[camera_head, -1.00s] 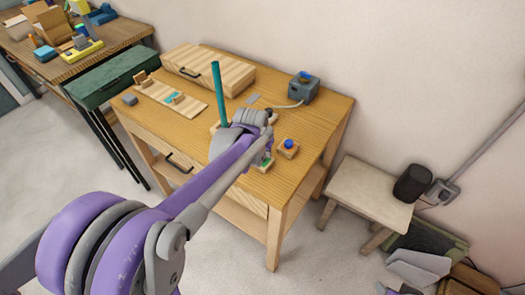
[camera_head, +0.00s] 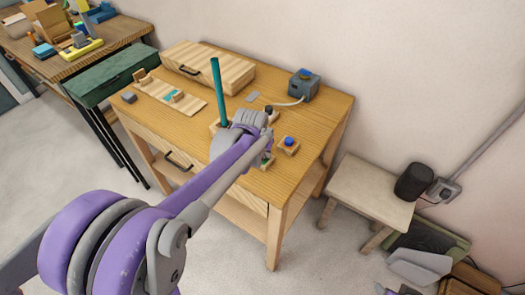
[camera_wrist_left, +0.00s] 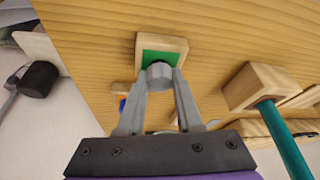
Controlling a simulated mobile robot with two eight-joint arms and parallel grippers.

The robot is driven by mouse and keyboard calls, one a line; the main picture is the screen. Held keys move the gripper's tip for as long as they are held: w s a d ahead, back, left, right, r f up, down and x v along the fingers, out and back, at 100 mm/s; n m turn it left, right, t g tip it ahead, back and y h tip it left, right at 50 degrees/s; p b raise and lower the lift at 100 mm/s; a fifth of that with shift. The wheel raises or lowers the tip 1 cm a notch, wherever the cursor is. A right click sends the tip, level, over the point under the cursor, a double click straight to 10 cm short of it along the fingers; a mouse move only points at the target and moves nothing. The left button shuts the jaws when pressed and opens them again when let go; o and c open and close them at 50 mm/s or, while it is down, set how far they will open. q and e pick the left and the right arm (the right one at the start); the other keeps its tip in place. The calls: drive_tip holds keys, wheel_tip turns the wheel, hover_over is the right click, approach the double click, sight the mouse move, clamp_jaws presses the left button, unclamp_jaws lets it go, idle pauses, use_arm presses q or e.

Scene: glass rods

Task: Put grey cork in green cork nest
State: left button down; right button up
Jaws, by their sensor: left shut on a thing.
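The grey cork (camera_wrist_left: 160,74) is held between the fingertips of my left gripper (camera_wrist_left: 160,82) in the left wrist view. The green cork nest (camera_wrist_left: 150,50), a wooden block with a green top, lies just beyond the cork, which overlaps its near edge in the picture. I cannot tell whether the cork touches it. In the head view the nest (camera_head: 266,163) shows only partly beside my left gripper (camera_head: 266,140), whose fingers and cork are mostly hidden there. My right gripper is not in view.
A teal rod (camera_head: 218,90) stands upright in a wooden block (camera_wrist_left: 262,84) close to my gripper. A blue-topped wooden block (camera_head: 288,146) sits to the right. A wooden case (camera_head: 208,72), a rack (camera_head: 170,98) and a grey-blue box (camera_head: 303,86) stand further back.

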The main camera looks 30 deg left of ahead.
use_arm(q)
drive_tip(key=shift+f, duration=0.15)
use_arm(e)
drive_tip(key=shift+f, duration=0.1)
use_arm(q)
drive_tip(key=c, duration=0.8)
unclamp_jaws()
drive_tip(key=shift+c, duration=0.2)
drive_tip(key=shift+p+v, duration=1.65)
drive_tip(key=shift+v, duration=1.2)
drive_tip(key=p+v, duration=0.3)
drive_tip(key=v, duration=0.2)
drive_tip(key=shift+r, duration=0.25)
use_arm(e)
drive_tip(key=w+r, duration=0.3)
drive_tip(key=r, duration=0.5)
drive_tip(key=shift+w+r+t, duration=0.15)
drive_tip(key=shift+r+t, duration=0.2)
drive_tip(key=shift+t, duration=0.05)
use_arm(q)
drive_tip(key=shift+s, duration=0.1)
